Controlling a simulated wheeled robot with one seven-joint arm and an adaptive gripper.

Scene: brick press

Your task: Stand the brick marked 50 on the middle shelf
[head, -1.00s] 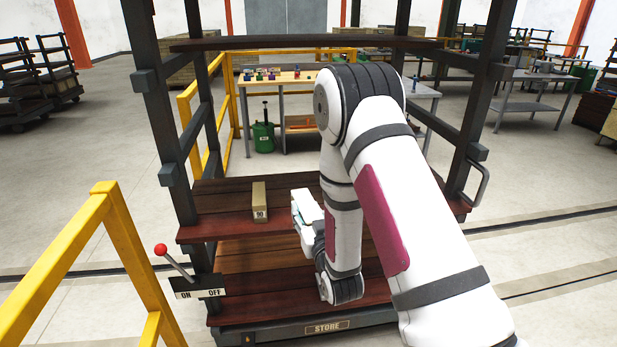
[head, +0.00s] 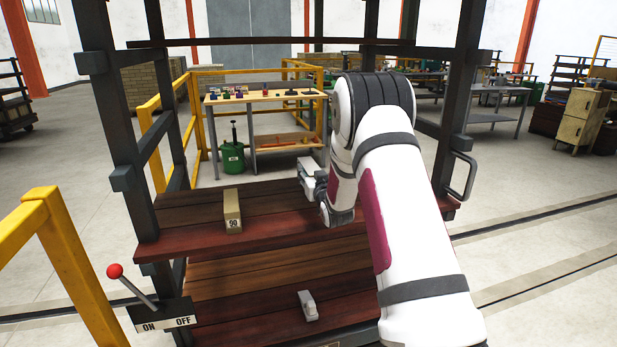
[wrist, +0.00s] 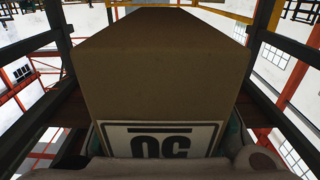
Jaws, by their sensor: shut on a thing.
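My gripper (head: 308,176) is shut on a tan brick (wrist: 160,72), which fills the middle of the wrist view. A white label with dark digits, upside down and partly cut off, shows on the brick's near end; the digits look consistent with 50. In the head view the held brick cannot be made out behind the gripper and arm. The gripper is over the right part of the middle shelf (head: 275,232); whether the brick touches the boards cannot be told.
A brick marked 90 (head: 232,211) stands on the middle shelf, left of my gripper, with bare boards between them. A small pale object (head: 308,305) is on the lower shelf (head: 215,280). Dark rack posts flank the shelves. A red-knobbed lever (head: 131,284) stands front left, beside yellow railing (head: 45,225).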

